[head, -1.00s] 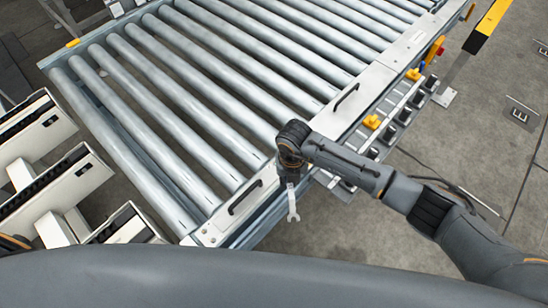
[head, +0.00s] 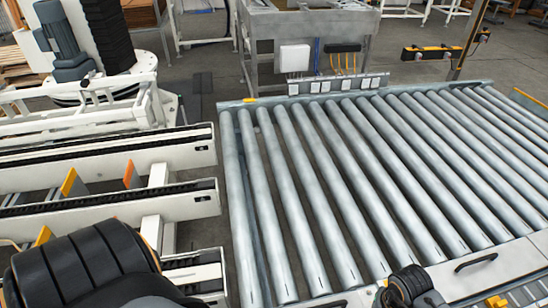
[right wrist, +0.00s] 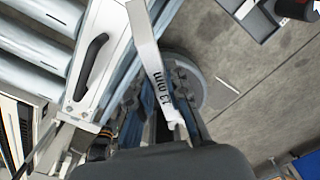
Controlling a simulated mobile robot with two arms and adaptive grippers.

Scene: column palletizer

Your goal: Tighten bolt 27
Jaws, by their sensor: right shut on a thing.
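A flat silver-grey wrench (right wrist: 147,45) with a size mark in "mm" stands out from my right gripper (right wrist: 163,105) in the right wrist view. The gripper is shut on it. The wrench's upper end runs out of the picture at the top. Beside it is the conveyor's metal side plate (right wrist: 110,42) with a black handle (right wrist: 90,66). In the head view only a dark joint of my right arm shows at the bottom edge; the gripper and wrench are out of that view. My left gripper is in neither view. I cannot make out bolt 27.
The roller conveyor (head: 345,190) fills the middle and right of the head view. White chain conveyor rails (head: 110,155) lie at the left. A metal stand with a white box (head: 294,57) is behind the rollers. Bare floor (right wrist: 245,75) lies right of the wrench.

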